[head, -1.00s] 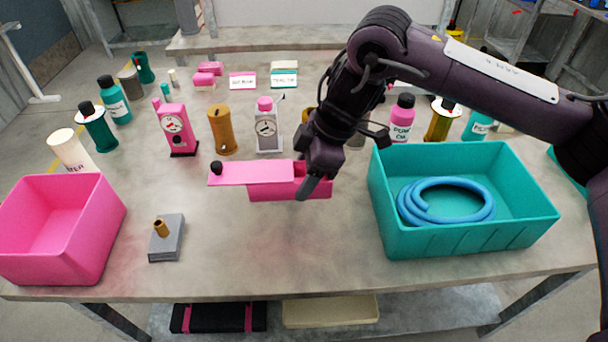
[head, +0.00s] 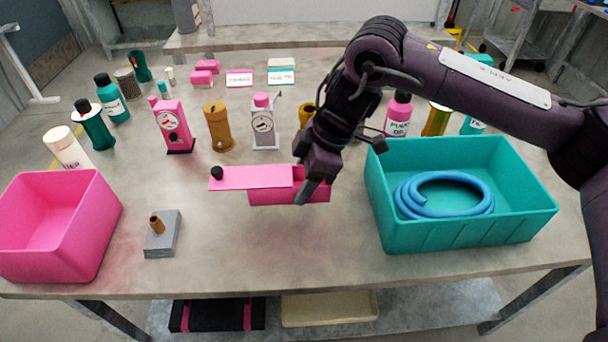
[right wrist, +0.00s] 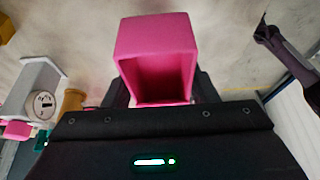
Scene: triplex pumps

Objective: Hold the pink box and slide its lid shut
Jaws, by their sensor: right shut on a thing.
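The pink box (head: 275,198) is on or just above the middle of the table; I cannot tell if it touches. Its pink lid (head: 250,178) is slid out to the left, past the box's left end, with a black knob (head: 217,172) at its left end. The right end of the box is uncovered. My right gripper (head: 308,188) is shut on the box's right end. In the right wrist view the box's open pink cavity (right wrist: 158,75) shows between the dark fingers. My left gripper is not in view.
A pink bin (head: 55,225) stands at the left, and a teal bin (head: 460,235) with a blue hose coil (head: 443,195) at the right. A grey block with a brass peg (head: 163,235) sits front left. Gauges, cylinders and bottles stand behind. The front centre is clear.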

